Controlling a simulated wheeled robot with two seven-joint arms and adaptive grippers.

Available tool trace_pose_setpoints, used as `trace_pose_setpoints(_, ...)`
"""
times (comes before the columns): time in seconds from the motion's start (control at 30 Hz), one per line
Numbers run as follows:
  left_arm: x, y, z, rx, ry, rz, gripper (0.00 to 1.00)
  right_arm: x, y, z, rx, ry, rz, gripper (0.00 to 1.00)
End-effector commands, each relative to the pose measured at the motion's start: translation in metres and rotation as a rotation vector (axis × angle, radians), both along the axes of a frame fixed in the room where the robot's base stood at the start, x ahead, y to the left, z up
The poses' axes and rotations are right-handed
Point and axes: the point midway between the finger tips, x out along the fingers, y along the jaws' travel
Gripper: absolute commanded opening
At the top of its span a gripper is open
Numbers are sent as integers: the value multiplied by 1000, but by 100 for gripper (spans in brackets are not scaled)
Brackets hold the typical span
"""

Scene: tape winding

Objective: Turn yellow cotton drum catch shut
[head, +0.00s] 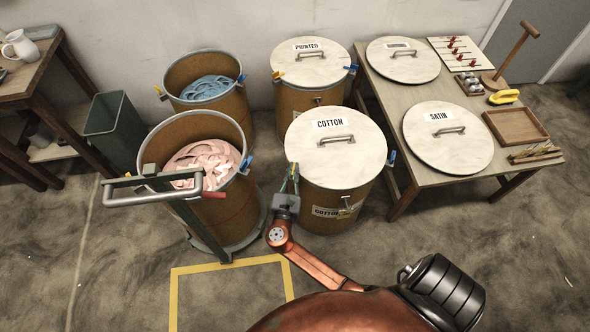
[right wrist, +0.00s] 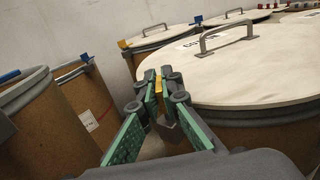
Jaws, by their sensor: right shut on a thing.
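The cotton drum (head: 326,200) stands in the middle of the head view with its pale lid (head: 360,145) on, labelled COTTON. The lid and its handle (right wrist: 228,35) also show in the right wrist view. My right gripper (head: 291,176) is at the left side of the drum's rim. In the right wrist view its fingers (right wrist: 157,98) are shut on the yellow catch (right wrist: 159,82), which is mostly hidden between them. A blue catch (head: 391,157) sits on the drum's right side. My left gripper is not in view.
An open drum of pink strips (head: 205,125) stands close on the left, with a cart handle (head: 150,190) in front. The PRINTED drum (head: 310,65) is behind. A table (head: 400,185) with the SATIN lid (head: 447,140) is at right.

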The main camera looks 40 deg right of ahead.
Motion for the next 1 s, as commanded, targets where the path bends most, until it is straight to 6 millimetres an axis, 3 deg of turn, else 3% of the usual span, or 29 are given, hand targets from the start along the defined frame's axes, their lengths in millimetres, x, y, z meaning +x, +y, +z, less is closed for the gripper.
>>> trace_pose_setpoints(0.27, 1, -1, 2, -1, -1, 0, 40, 1, 2, 0, 1, -1, -260, 0)
trace_pose_setpoints(0.6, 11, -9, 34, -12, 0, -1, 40, 0, 1, -2, -2, 0, -530, 0)
trace_pose_setpoints(1.0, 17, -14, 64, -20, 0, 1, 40, -2, -1, 0, -2, 0, -686, 0)
